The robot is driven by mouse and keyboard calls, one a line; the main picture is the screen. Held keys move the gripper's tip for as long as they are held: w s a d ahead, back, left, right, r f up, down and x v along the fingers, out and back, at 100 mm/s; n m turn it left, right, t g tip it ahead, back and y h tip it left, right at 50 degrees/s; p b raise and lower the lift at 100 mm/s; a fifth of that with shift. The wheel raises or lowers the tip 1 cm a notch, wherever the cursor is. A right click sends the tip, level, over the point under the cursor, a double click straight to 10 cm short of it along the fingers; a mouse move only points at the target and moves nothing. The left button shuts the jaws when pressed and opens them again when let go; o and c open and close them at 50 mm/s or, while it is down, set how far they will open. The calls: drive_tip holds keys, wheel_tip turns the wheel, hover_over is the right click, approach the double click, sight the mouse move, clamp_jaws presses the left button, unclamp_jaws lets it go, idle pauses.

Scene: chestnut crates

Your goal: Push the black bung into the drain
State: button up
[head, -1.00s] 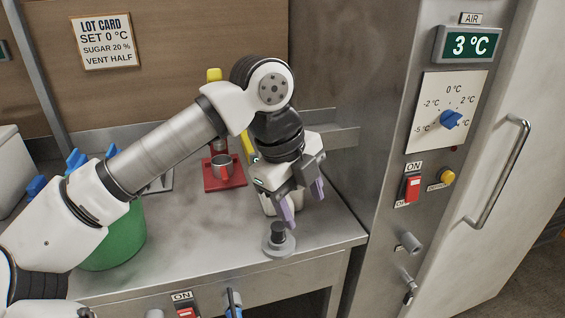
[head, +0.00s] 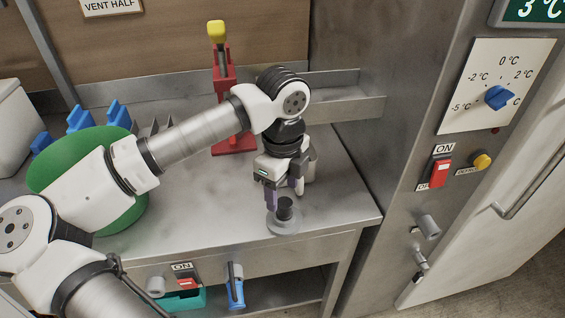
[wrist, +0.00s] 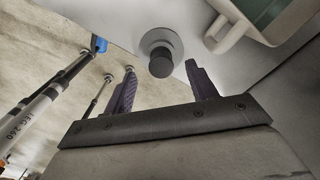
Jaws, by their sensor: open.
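The black bung (head: 284,206) stands upright at the grey round drain (head: 283,224), near the front right corner of the steel counter. How deep it sits in the drain I cannot tell. In the wrist view the bung (wrist: 161,63) shows its dark round top, with the pale drain ring (wrist: 155,38) around its base. My gripper (head: 285,193) is open and empty, with its purple fingers pointing down close behind and above the bung. In the wrist view the two fingers (wrist: 160,72) lie apart on either side of the bung's line; contact is not clear.
A red press (head: 224,90) with a yellow knob stands behind. A steel cabinet with a red switch (head: 440,172) rises at right. A pale container (wrist: 228,28) is near the gripper.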

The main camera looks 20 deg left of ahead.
sight(283, 201)
drive_tip(key=shift+f+p, duration=0.3)
drive_tip(key=shift+f, duration=2.3)
clamp_jaws()
drive_tip(key=shift+r, duration=0.6)
drive_tip(key=c, duration=0.7)
unclamp_jaws()
clamp_jaws()
